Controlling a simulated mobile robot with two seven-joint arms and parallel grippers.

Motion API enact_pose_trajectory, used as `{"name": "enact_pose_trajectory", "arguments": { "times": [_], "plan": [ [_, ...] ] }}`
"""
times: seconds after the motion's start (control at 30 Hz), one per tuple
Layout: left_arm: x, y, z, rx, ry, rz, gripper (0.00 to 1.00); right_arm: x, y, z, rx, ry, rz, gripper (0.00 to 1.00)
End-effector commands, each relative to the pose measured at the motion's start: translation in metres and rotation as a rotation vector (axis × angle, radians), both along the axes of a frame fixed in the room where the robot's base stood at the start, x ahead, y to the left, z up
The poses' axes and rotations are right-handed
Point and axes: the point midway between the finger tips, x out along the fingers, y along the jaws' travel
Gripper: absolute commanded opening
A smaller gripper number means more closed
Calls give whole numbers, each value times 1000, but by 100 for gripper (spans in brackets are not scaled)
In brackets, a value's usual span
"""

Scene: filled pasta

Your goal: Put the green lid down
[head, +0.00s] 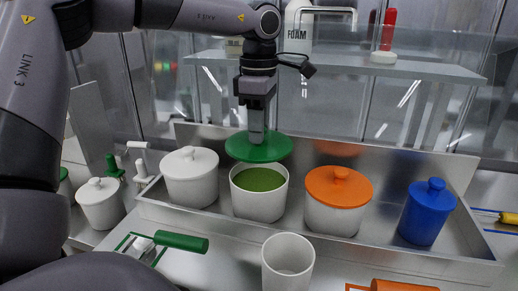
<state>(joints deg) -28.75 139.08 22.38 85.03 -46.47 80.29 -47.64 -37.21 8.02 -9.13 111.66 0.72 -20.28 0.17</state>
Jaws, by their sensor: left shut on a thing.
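My left gripper (257,137) points down and is shut on the green lid (240,148). It holds the lid level, just above and slightly behind an open white pot (258,205) with green filling (258,180). The lid covers the view of the pot's back rim, so I cannot tell whether they touch. The lid's knob is hidden between the fingers. My right gripper is not in view.
The metal tray (420,258) also holds a white-lidded pot (190,178), an orange-lidded pot (338,200) and a blue pot (427,212). An empty white cup (288,262) stands in front. A green-handled tool (180,241) lies front left. A shelf (340,64) runs behind.

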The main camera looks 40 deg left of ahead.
Motion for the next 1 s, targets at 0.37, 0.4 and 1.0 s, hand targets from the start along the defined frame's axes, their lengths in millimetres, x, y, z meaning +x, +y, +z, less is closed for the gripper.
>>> {"name": "enact_pose_trajectory", "arguments": {
  "times": [0.37,0.4,1.0],
  "plan": [
    [0,0,104,1,-3,0,2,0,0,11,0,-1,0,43],
    [0,0,110,0,-1,0,2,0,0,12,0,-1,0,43],
    [-3,-4,124,-4,3,-41,2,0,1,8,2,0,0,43]
  ]
}}
